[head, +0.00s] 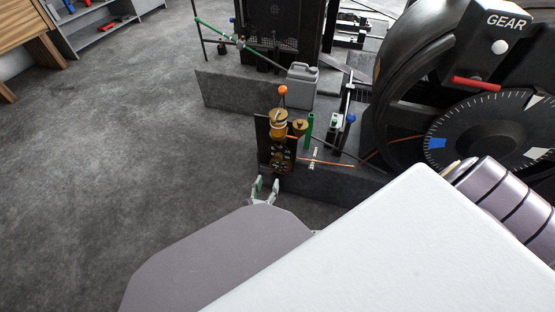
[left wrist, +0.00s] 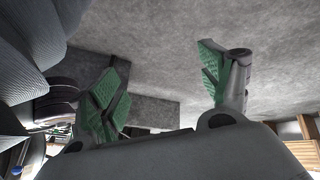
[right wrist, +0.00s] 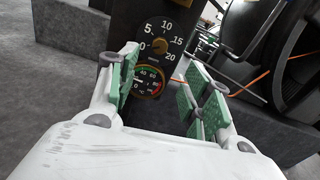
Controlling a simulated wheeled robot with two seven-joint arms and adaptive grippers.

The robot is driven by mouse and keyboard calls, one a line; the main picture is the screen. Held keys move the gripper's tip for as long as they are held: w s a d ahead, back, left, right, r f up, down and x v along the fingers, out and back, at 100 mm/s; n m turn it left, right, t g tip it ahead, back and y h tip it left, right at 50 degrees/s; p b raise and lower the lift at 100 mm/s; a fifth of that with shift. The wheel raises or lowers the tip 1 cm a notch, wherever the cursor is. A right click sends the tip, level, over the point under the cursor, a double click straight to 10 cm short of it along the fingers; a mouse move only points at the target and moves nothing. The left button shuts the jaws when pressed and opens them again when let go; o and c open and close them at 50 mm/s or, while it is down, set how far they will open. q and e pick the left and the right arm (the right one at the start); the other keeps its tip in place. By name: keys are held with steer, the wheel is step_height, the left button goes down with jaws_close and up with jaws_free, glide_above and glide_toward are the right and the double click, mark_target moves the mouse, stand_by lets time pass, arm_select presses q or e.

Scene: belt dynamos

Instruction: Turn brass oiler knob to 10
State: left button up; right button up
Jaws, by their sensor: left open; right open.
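The brass oiler (head: 278,118) stands on a dark panel left of the big wheel in the head view, with an orange ball on top. In the right wrist view a black panel carries a dial (right wrist: 170,25) marked 0, 5, 10, 15, 20. A small brass-coloured knob (right wrist: 159,47) sits at its centre; its exact pointing is unclear. A round gauge (right wrist: 148,82) lies below. My right gripper (head: 264,187) is open just below and in front of the panel, its green pads apart and empty (right wrist: 160,95). My left gripper (left wrist: 168,85) is open and empty above the floor.
The large black wheel with the GEAR sign (head: 506,21) fills the right. A grey can (head: 302,86) and a green cylinder (head: 309,129) stand near the oiler. An orange cable (head: 325,163) runs right. The floor at left (head: 110,140) is clear.

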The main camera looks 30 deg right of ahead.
mark_target(278, 158)
steer(key=b+x, duration=0.3)
steer(key=x, duration=0.8)
steer(key=shift+w+d+b, duration=0.1)
steer(key=shift+d+b, duration=0.05)
steer(key=shift+b, duration=0.2)
arm_select(q)
step_height(278, 158, down, 6)
steer(key=d+t+h, duration=0.1)
steer(key=shift+w+b, duration=0.2)
steer(key=shift+b, duration=0.15)
arm_select(e)
steer(key=shift+x, duration=1.15)
arm_select(q)
steer(key=shift+f, duration=0.1)
arm_select(e)
steer(key=c, duration=1)
arm_select(q)
steer(key=shift+d, duration=0.1)
arm_select(e)
steer(key=shift+c, duration=0.2)
